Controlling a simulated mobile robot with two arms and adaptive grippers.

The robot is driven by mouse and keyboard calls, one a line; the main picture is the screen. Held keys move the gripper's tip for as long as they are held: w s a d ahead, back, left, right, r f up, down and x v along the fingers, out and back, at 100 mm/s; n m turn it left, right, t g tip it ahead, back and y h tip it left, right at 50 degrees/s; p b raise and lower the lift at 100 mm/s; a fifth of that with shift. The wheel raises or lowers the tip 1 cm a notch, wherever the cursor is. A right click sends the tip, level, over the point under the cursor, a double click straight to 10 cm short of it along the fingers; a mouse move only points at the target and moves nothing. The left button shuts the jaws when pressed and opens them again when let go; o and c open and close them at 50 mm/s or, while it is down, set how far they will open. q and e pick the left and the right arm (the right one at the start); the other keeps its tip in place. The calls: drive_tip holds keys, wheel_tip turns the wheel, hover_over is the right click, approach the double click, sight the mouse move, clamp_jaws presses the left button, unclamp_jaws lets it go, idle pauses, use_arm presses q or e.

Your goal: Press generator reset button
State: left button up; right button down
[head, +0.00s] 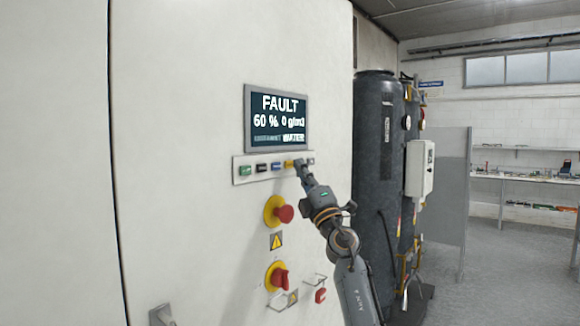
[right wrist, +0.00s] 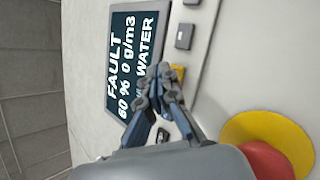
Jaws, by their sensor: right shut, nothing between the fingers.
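A row of small buttons sits on a pale strip (head: 237,177) below the display on the white cabinet. From left to right I see a green button (head: 245,170), a black one (head: 261,167), a blue one (head: 276,165), a yellow one (head: 288,163) and a grey one (head: 311,161). Their labels are too small to read, so I cannot tell which is the reset button. My right gripper (head: 299,164) is shut and empty, its tips at the yellow button, which also shows in the right wrist view (right wrist: 179,74). Contact is unclear. My left gripper is out of view.
The display (head: 277,119) reads FAULT, 60 %, 0 g/m3 and WATER. Below the strip are a red mushroom button (head: 285,214) on a yellow disc and a red rotary switch (head: 280,279). A dark tank (head: 373,130) stands right of the cabinet.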

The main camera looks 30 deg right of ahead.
drive_tip(key=shift+w+a, duration=0.15)
drive_tip(key=shift+w, duration=0.15)
drive_tip(key=shift+w+a+b, duration=0.1)
drive_tip(key=shift+w+b, duration=0.2)
drive_tip(key=shift+b, duration=0.1)
idle(0.5)
idle(0.4)
drive_tip(key=shift+s+d+p, duration=0.25)
drive_tip(key=shift+s+p, duration=0.5)
drive_tip(key=shift+p, duration=0.3)
drive_tip(key=s+p, duration=0.1)
drive_tip(key=s+d+p, duration=0.1)
drive_tip(key=s+p, duration=0.1)
drive_tip(key=s+d+p, duration=0.1)
drive_tip(key=shift+s, duration=0.3)
